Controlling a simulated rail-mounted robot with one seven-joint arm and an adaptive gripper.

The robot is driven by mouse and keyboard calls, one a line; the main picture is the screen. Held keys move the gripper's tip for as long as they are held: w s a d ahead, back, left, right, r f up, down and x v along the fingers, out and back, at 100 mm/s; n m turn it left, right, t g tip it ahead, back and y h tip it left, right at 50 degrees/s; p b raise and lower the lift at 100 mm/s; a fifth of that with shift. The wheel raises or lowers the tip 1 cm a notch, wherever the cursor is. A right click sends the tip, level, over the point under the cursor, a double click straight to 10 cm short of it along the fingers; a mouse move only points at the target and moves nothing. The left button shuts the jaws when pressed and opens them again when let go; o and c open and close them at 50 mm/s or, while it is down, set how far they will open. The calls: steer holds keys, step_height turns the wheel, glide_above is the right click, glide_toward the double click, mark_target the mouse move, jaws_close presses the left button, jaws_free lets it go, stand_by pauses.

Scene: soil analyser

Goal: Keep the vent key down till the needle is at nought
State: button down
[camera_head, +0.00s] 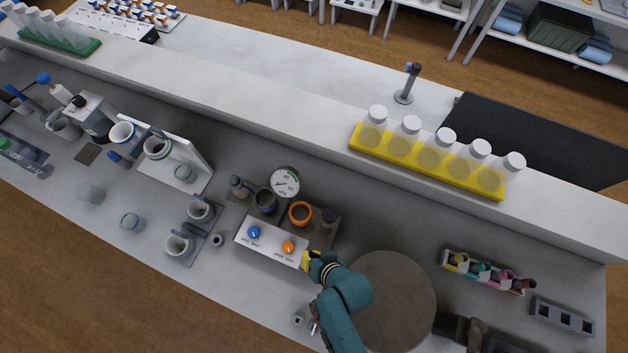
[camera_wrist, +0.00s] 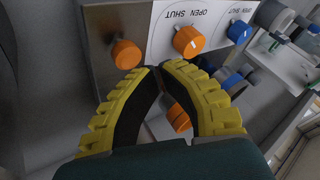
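The gauge (camera_head: 285,181) is a round white dial with a green mark, standing behind the knob panel. Its dark needle appears to lie toward the lower left, but is too small to read. A round orange knob or key (camera_wrist: 126,54) sits on a bare metal plate in the wrist view, just beyond my fingertips; which part is the vent key is not labelled. My gripper (camera_wrist: 158,70) has its yellow fingertips nearly together, close to this knob but seemingly apart from it. Another orange shape (camera_wrist: 178,115) shows through the gap between the fingers. In the head view my gripper (camera_head: 309,260) is at the panel's right end.
The white panel (camera_head: 268,247) bears a blue knob (camera_head: 253,232) and an orange knob (camera_head: 288,246), marked OPEN and SHUT in the wrist view. An orange-rimmed cup (camera_head: 300,213) stands behind. A round grey plate (camera_head: 385,300) lies right. A yellow bottle rack (camera_head: 425,166) is on the ledge.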

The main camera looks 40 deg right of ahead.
steer(key=shift+r+p, duration=2.6)
steer(key=shift+p, duration=0.15)
steer(key=shift+f, duration=0.1)
